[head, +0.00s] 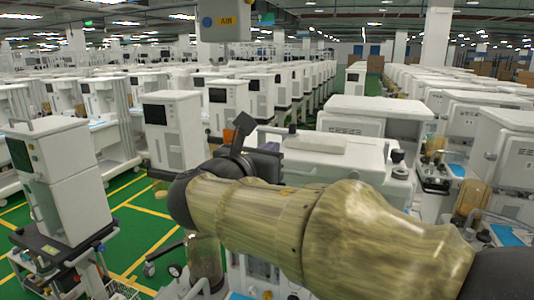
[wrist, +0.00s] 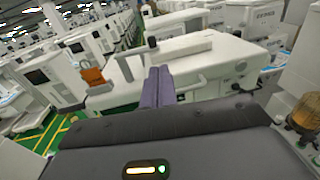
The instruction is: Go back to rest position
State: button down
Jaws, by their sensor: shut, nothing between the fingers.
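My gripper (wrist: 158,86) shows in the wrist view as two purple-grey fingers side by side, shut with nothing between them. It points at the white anaesthesia cart (wrist: 215,62) in front, over its near edge as seen in this view. In the head view my gripper (head: 241,128) is a small dark shape at the end of my arm, left of the cart's top (head: 350,160). My arm stretches across the lower right and hides much of that cart. Whether the fingers touch the cart cannot be told.
A flat white block (head: 315,143) lies on the cart top. An orange item (wrist: 92,76) is left of my fingers. A tall white unit (head: 55,180) stands at the left, with green floor (head: 150,225) between. More carts stand close on the right. A sign box (head: 222,20) hangs overhead.

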jog(key=shift+s, duration=0.2)
jog(key=s+d+f+m+g+y, duration=0.15)
jog(key=d+f+m+g, duration=0.3)
jog(key=f, duration=0.65)
jog(key=s+d+f+m+g+y, duration=0.15)
jog(key=d+f+m+g, duration=0.3)
jog(key=f, duration=0.65)
jog(key=s+d+f+m+g+y, duration=0.2)
jog(key=s+f+m, duration=0.4)
jog(key=f+m, duration=0.2)
jog(key=s+d+f+m+g+y, duration=0.2)
jog(key=s+f+m, duration=0.4)
jog(key=m, duration=0.7)
notch_tip(320, 180, down, 2)
jog(key=shift+s+d+f+m+y, duration=0.25)
jog(key=shift+s+d+m+y, duration=0.1)
jog(key=shift+d+y, duration=0.35)
